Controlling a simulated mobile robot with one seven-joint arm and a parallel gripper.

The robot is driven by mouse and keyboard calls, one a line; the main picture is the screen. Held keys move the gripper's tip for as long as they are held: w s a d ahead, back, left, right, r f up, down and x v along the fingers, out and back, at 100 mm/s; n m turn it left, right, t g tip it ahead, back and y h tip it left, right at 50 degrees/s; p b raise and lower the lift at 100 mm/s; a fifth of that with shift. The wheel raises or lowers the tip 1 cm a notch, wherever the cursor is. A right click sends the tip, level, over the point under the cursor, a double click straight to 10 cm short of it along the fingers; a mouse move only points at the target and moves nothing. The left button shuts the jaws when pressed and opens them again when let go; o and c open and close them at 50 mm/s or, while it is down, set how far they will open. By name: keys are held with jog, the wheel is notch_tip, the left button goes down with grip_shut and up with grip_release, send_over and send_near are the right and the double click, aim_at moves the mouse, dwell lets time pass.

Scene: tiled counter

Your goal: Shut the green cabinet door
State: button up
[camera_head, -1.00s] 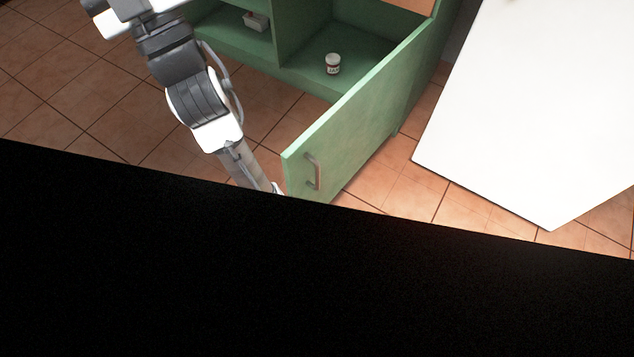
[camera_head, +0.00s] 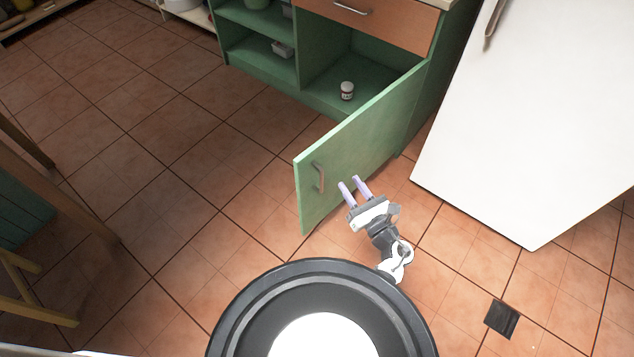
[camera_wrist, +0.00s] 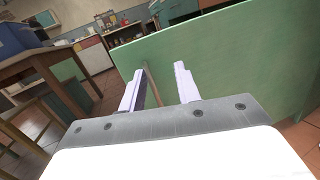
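The green cabinet door (camera_head: 362,148) stands wide open, jutting out from the right side of the green cabinet. Its metal handle (camera_head: 319,177) is near the free edge, on the outer face. My gripper (camera_head: 350,182) is open and empty on the outer side of the door, its two pale fingers pointing at that face. In the wrist view the door (camera_wrist: 225,65) fills the space ahead of the fingers, and my gripper (camera_wrist: 157,82) shows its fingers spread apart. The handle appears partly behind the left finger. I cannot tell whether the fingertips touch the door.
A small jar (camera_head: 347,91) stands inside the open compartment. An orange drawer (camera_head: 372,20) is above it. A white appliance (camera_head: 530,110) stands to the right, with tiled floor between. Wooden furniture (camera_head: 60,180) is at the left. The floor left of the door is clear.

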jog(key=s+f+n+g, duration=0.1)
jog(key=s+f+n, duration=0.1)
jog(key=s+f, duration=0.35)
jog(key=p+x, duration=0.1)
jog(key=x, duration=1.2)
jog(key=shift+f+g, duration=0.4)
jog(key=shift+f, duration=0.05)
jog(key=shift+a, duration=0.1)
grip_shut()
